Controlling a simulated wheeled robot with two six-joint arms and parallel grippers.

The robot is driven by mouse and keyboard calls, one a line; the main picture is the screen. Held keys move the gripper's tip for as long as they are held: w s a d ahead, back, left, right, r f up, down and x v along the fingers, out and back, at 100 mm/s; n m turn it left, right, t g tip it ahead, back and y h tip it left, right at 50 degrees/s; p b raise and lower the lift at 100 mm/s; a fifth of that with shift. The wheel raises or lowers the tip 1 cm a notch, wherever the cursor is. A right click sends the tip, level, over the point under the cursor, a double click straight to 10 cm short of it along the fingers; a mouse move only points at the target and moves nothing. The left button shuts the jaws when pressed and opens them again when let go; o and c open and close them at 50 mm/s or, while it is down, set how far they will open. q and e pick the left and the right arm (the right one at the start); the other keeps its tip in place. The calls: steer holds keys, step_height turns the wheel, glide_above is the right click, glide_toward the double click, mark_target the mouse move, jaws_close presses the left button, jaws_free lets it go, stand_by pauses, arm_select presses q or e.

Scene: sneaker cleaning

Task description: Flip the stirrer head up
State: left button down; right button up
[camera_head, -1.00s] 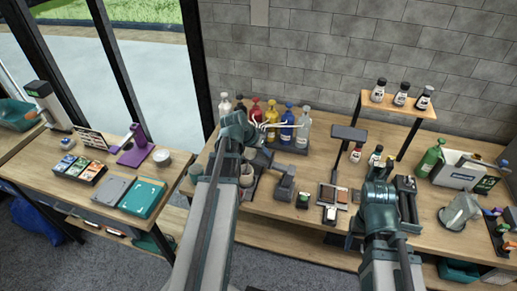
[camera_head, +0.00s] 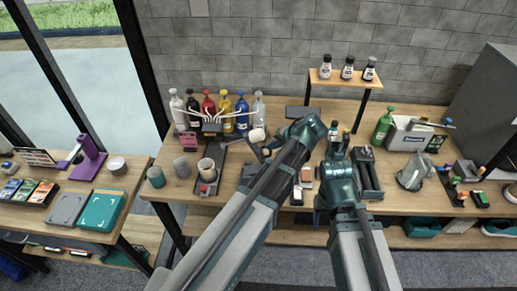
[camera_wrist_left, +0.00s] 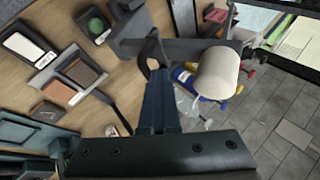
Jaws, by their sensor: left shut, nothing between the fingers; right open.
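The stirrer is dark grey, and its head with a pale rounded end (camera_head: 257,134) stands raised behind my left forearm in the head view. In the left wrist view the grey stirrer arm (camera_wrist_left: 185,47) spans the upper middle, with the pale end (camera_wrist_left: 218,75) at its right. My left gripper (camera_wrist_left: 162,85) is shut and empty, just below the stirrer arm and a dark curved piece; I cannot tell if they touch. My left arm hides much of the stirrer in the head view. My right gripper (camera_head: 336,143) is open and empty over the table.
Several coloured bottles (camera_head: 241,113) line the back. A green bottle (camera_head: 384,125) and a clear vessel (camera_head: 410,178) are to the right.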

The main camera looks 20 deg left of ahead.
arm_select(q)
steer(key=shift+y, duration=0.8)
steer(key=d+f+b, duration=0.1)
steer(key=d+b, duration=0.1)
steer(key=w+d+f+b, duration=0.1)
steer(key=d+f+b, duration=0.1)
steer(key=shift+d+f, duration=0.15)
arm_select(e)
steer(key=f, duration=0.5)
steer(key=shift+d+f, duration=0.15)
steer(key=shift+d, duration=0.2)
arm_select(q)
steer(key=shift+d+f+m, duration=0.1)
steer(key=shift+d+m, duration=0.1)
steer(key=shift+m, duration=0.1)
